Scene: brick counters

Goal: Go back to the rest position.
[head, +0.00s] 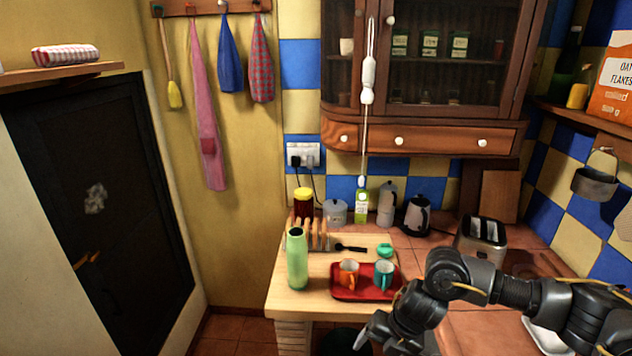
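My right arm comes in from the right over the counter. Its gripper (376,336) hangs low at the bottom edge of the head view, in front of the red tray (340,294). The fingers are partly cut off and dark, so I cannot tell whether they are open or shut. My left gripper is not in view. An orange mug (348,273) and a teal mug (383,275) stand upright on the tray. A green bottle (297,259) stands upright on the wooden board, left of the tray.
A toast rack (311,235), a dark spoon (350,248) and a green lid-like item (385,250) are behind the tray. A toaster (481,238), kettle (417,215) and moka pot (387,203) stand further back. A wall cabinet (425,137) hangs above.

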